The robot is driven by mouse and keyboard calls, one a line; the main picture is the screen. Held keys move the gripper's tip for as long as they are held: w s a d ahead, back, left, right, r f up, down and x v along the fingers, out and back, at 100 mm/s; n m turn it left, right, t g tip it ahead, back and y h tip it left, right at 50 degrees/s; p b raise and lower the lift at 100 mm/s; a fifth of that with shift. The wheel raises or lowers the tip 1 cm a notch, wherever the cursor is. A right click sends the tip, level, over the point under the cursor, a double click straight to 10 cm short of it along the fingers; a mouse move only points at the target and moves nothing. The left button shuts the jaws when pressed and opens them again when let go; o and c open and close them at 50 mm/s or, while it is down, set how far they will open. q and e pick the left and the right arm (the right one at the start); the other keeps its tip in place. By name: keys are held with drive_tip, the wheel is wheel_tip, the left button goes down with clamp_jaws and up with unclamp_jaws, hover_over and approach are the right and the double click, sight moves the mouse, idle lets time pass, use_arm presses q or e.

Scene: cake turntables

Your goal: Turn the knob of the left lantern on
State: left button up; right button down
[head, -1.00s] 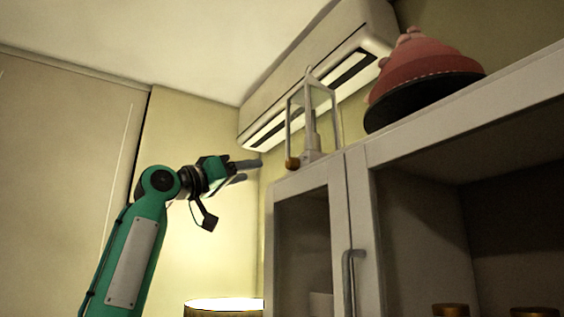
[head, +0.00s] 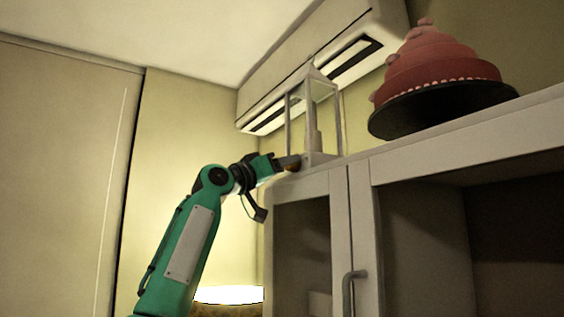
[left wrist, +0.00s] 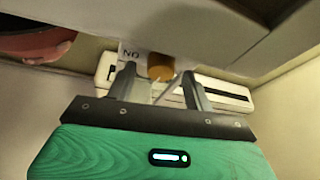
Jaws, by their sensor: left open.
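A white-framed lantern (head: 309,92) stands upright on top of the cabinet in the head view. Its round golden-brown knob (left wrist: 160,66) shows in the left wrist view, beside a white face with lettering that reads "NO" in this picture. My left gripper (head: 290,162) is at the lantern's lower left side, at knob height. In the left wrist view its open fingers (left wrist: 158,73) stand to either side of the knob, with a gap visible. In the head view the fingers mostly hide the knob. I cannot tell whether they touch it. My right gripper is not in view.
The cabinet (head: 338,215) has a front door with a handle (head: 349,295). A pink tiered cake (head: 440,65) sits on a dark stand (head: 440,108) to the right of the lantern. An air conditioner (head: 262,85) hangs behind. A lit lamp (head: 228,295) is below my arm.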

use_arm(q)
drive_tip(key=shift+c, duration=1)
drive_tip(key=c, duration=0.8)
drive_tip(key=shift+o, duration=0.2)
drive_tip(key=shift+m+h, duration=0.3)
drive_tip(key=shift+m, duration=0.3)
drive_tip(key=shift+w+a+m+g+h, duration=0.1)
drive_tip(key=shift+m+g+h, duration=0.55)
drive_tip(key=shift+m, duration=0.9)
drive_tip(key=shift+w+a+m+g+h, duration=0.1)
drive_tip(key=shift+m+g+h, duration=0.2)
drive_tip(key=shift+m+g, duration=0.95)
drive_tip(key=shift+w+m+g+h, duration=0.1)
drive_tip(key=shift+m+g+h, duration=0.4)
drive_tip(key=shift+m, duration=1.3)
